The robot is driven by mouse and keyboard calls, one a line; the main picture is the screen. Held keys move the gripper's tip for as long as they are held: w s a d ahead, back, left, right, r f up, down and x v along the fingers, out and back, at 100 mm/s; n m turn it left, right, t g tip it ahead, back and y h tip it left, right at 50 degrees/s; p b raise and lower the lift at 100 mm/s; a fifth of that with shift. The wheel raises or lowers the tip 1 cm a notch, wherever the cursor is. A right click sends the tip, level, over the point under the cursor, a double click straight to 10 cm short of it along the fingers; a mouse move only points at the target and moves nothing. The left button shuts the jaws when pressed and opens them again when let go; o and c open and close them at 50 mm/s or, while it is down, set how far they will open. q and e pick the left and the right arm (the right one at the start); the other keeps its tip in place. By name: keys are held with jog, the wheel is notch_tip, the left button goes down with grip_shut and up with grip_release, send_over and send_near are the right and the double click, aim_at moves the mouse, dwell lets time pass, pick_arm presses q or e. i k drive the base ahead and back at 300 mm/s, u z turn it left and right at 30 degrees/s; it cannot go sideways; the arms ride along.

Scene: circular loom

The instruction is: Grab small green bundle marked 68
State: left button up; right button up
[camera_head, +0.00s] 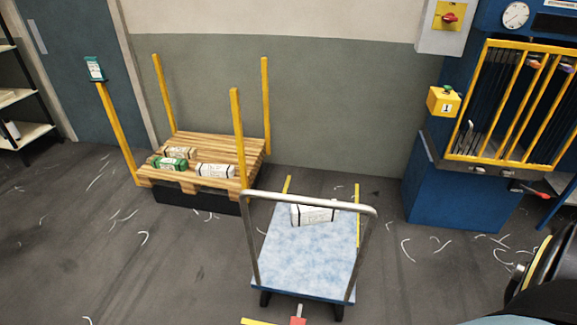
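A small bundle with green ends and a pale label (170,163) lies at the front left of a slatted wooden pallet (240,148). Its marking is too small to read. A beige bundle (181,152) lies just behind it, and a white bundle with dark bands (215,170) lies to its right. Neither of my grippers shows in the head view.
A blue-topped cart (305,255) with a metal handle carries a white bundle (314,212). A blue machine (455,185) stands right. White scraps litter the floor.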

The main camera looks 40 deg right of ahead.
aim_at(161, 163)
jog(key=z, duration=0.55)
jog(key=i, duration=1)
